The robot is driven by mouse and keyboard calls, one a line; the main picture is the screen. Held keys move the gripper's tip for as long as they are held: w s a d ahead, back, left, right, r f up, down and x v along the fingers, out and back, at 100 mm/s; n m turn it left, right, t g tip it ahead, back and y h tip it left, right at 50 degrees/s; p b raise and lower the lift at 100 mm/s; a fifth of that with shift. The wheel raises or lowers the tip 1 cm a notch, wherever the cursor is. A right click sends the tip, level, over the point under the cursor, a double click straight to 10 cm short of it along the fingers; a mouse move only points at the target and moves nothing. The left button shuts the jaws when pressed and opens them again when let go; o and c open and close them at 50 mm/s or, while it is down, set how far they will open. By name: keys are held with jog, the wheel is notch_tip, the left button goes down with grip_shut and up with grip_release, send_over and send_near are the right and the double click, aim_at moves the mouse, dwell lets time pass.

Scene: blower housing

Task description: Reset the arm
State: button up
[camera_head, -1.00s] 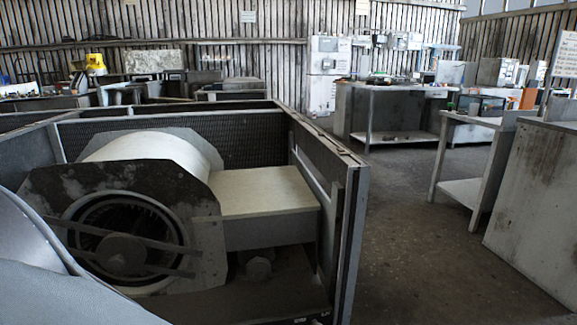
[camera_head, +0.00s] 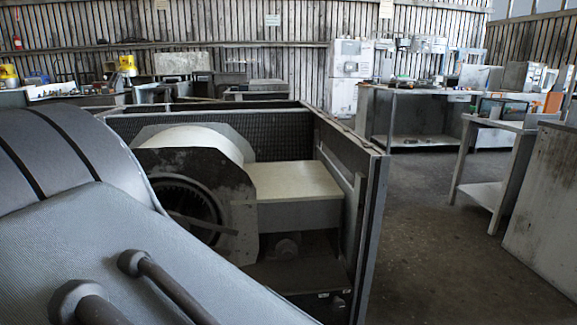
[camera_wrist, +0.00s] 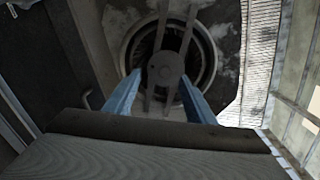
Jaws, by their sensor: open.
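My gripper (camera_wrist: 160,98) shows in the wrist view as two blue fingers held apart, with nothing between them. Beyond the fingers is the round fan inlet of the blower (camera_wrist: 208,62) with its dark hub and crossing bars (camera_wrist: 165,68). I cannot tell how far the fingers are from the hub. In the head view my gripper is not seen. There the blower (camera_head: 205,170) sits inside the open metal housing (camera_head: 372,225), its inlet partly hidden by a large grey curved and flat body at the lower left.
A light flat-topped box (camera_head: 292,180) joins the blower's right side inside the housing. The floor (camera_head: 430,240) right of the housing is clear. Metal tables (camera_head: 490,190) and a cabinet (camera_head: 545,200) stand further right. Cluttered benches line the back wall.

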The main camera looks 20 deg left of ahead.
jog(key=w+d+r+n+g, duration=0.2)
jog(key=w+d+r+n, duration=0.1)
jog(key=w, duration=0.3)
jog(key=w+d+r+n+g, duration=0.2)
jog(key=w+d, duration=0.1)
jog(key=w, duration=0.3)
jog(key=w+d+r+n+g+h, duration=0.1)
jog(key=w+d+r+n+g, duration=0.15)
jog(key=d, duration=0.55)
jog(key=w+d+r+n+g, duration=0.1)
jog(key=w+d+n+g, duration=0.1)
jog(key=d+n, duration=0.35)
jog(key=s+d+r+n+g+h, duration=0.15)
jog(key=s+d, duration=0.45)
jog(key=d, duration=0.8)
jog(key=s+d+n+g+h+p, duration=0.1)
jog(key=s+d+n+g+h, duration=0.15)
jog(key=s+d, duration=0.75)
jog(key=s+d+r+n+g+h, duration=0.1)
jog(key=s+d+n+g+h, duration=0.15)
jog(key=d, duration=1.45)
jog(key=d+r+m+p, duration=0.2)
jog(key=d+r+p, duration=0.6)
jog(key=p, duration=0.8)
jog(key=shift+w+r+m, duration=0.35)
jog(key=shift+w+r, duration=0.05)
jog(key=shift+w, duration=0.05)
jog(key=shift+d+r+p, duration=0.1)
jog(key=shift+d+p, duration=0.45)
jog(key=shift+p, duration=0.15)
